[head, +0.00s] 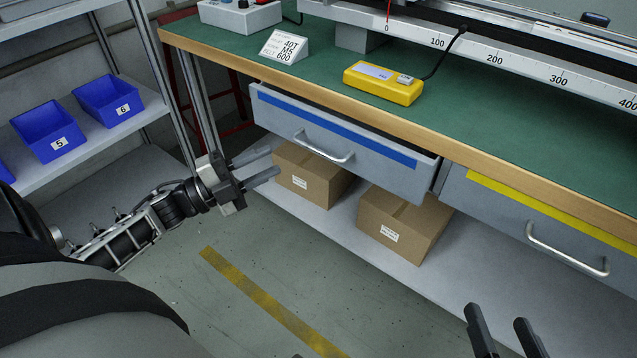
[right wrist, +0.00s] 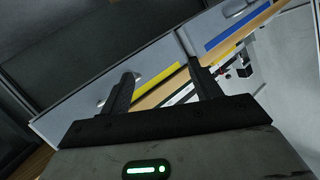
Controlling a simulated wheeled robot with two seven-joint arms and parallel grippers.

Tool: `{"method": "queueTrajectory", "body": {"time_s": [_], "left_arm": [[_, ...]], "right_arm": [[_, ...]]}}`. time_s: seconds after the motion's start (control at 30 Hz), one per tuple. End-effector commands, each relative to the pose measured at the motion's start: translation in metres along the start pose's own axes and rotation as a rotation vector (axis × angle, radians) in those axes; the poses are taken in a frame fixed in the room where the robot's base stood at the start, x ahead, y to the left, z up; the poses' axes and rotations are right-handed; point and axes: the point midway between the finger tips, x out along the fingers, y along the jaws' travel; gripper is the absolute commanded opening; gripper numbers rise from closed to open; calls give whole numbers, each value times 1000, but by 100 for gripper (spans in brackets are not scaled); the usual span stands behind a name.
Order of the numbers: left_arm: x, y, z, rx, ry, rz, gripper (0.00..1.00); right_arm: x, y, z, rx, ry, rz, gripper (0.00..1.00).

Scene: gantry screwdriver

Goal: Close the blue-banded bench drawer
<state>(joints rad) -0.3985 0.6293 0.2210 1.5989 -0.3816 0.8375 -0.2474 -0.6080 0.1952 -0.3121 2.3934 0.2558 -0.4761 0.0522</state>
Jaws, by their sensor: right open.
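The blue-banded drawer (head: 338,138) is under the green-topped bench. It stands partly pulled out, its front forward of the bench edge, with its right side showing. Its silver handle (head: 325,152) is at the middle of the front. The blue band also shows at the top right of the right wrist view (right wrist: 237,28). My left gripper (head: 274,161) is open and empty, left of the handle and apart from it. My right gripper (head: 503,325) is open and empty at the bottom right, below the yellow-banded drawer; its fingers also show in the right wrist view (right wrist: 165,83).
The yellow-banded drawer (head: 535,215) beside it looks closed. Two cardboard boxes (head: 312,174) sit on the shelf below. A yellow device (head: 384,83) and a label stand (head: 284,46) are on the bench. Blue bins (head: 106,98) stand on a left rack. The floor in front is clear.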

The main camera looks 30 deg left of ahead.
Motion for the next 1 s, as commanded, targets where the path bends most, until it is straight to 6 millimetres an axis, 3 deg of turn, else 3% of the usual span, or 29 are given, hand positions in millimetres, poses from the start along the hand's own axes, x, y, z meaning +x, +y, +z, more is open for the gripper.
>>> {"method": "queueTrajectory", "body": {"time_s": [0.03,0.1,0.23,0.37,0.57,1.0], "left_arm": [[-13,10,19,109,74,19,31],[-25,6,28,215,164,42,31],[-42,-2,37,328,268,73,31],[-43,-6,37,361,307,84,31],[-15,-3,27,361,312,81,31],[74,10,1,358,309,79,31]], "right_arm": [[7,3,18,8,19,-22,63],[10,0,22,19,36,-44,63],[12,-4,24,33,55,-72,63],[12,-6,22,39,62,-81,63],[12,-7,21,54,72,-90,63],[13,-11,18,110,109,-126,63]]}}
